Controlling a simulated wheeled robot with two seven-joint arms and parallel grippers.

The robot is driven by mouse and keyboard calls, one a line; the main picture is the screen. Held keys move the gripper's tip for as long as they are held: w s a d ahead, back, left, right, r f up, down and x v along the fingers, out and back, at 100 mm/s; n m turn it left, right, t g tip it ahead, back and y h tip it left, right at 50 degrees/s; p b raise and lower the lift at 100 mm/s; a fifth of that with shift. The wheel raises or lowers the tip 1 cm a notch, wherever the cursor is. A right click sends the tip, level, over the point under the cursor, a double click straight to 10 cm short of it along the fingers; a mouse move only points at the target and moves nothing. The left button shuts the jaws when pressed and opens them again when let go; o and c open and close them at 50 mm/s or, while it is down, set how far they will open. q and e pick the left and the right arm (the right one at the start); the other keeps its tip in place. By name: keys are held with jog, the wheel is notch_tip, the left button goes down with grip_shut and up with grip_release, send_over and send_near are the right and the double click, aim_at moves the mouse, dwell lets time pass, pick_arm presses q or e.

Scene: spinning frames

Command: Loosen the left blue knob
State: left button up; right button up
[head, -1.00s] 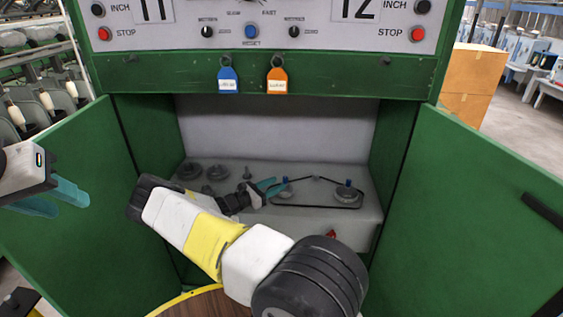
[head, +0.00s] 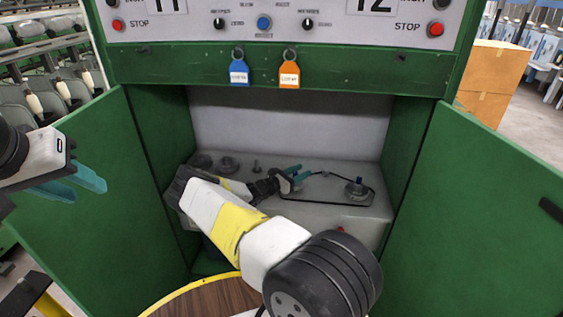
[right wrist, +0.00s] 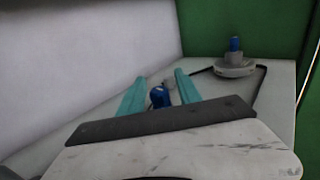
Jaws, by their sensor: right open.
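The left blue knob (right wrist: 159,96) stands between the teal fingers of my right gripper (right wrist: 160,92) in the right wrist view. The fingers are open around it; I cannot tell whether either touches it. In the head view my right gripper (head: 292,175) is at the left end of the belt loop, and the knob is mostly hidden there. My left gripper (head: 62,188) is at the left, apart from the machine's shelf, with its teal fingers apart and empty.
The right blue knob (head: 360,181) sits on a round pulley, which a dark belt (head: 325,198) runs past. Grey round parts (head: 228,165) stand at the shelf's left. Open green doors (head: 485,190) flank the cabinet. Blue (head: 239,72) and orange (head: 289,72) tags hang above.

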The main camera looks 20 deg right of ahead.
grip_shut()
